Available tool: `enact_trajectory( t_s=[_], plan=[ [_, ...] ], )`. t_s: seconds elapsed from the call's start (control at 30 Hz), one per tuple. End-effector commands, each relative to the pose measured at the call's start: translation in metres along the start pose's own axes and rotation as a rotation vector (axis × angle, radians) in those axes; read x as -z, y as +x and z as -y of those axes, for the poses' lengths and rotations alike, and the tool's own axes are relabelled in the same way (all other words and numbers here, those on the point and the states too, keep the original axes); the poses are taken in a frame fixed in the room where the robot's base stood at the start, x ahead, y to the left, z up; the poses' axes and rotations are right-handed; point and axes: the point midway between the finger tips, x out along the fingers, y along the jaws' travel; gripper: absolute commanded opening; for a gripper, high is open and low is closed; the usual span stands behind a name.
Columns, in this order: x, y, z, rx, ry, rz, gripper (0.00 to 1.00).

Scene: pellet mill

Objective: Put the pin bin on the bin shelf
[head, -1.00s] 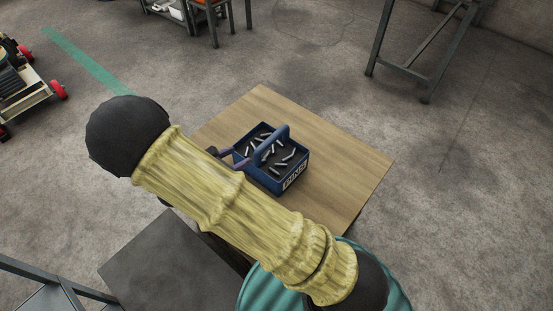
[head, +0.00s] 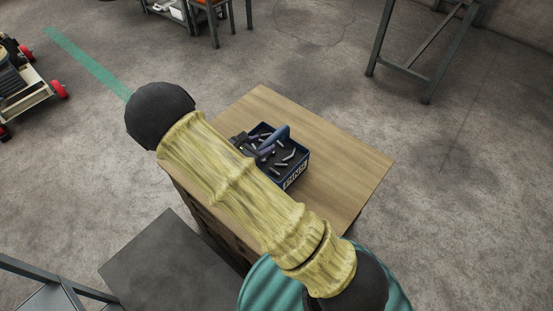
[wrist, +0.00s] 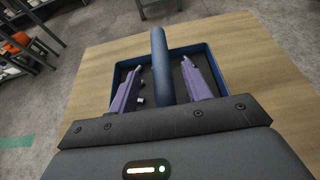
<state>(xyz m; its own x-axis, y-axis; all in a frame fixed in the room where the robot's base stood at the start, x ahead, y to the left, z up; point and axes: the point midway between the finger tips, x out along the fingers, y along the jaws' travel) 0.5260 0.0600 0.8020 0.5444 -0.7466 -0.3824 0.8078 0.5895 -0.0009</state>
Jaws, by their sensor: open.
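The pin bin (head: 298,171) is a dark blue open box with a blue bar handle and a PINS label, with several metal pins inside. It stands on the wooden table top (head: 345,165). In the wrist view the bin (wrist: 208,56) lies straight ahead, its handle (wrist: 161,68) running between the two purple fingers of my gripper (wrist: 163,88). My gripper is open, one finger on each side of the handle, with gaps showing. In the head view my yellow-sleeved arm hides part of the bin and most of my gripper (head: 255,148). The bin shelf cannot be made out for sure.
A dark flat-topped surface (head: 165,262) stands at the lower left, close to the table. A cart with red wheels (head: 35,85) is at the far left. A grey metal frame (head: 420,55) stands at the upper right.

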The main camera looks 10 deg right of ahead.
Motion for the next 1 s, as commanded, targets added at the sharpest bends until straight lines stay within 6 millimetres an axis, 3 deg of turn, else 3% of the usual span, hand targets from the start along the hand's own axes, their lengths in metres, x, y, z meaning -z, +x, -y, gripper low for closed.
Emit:
enact_trajectory(
  t_s=[0.23,0.8,1.0],
  plan=[
    [-0.003,0.034,0.001,0.002,0.001,0.001,0.49],
    [-0.003,0.035,0.0,0.0,0.001,0.0,0.49],
    [-0.003,0.035,0.0,0.0,0.001,0.0,0.1]
  ],
)
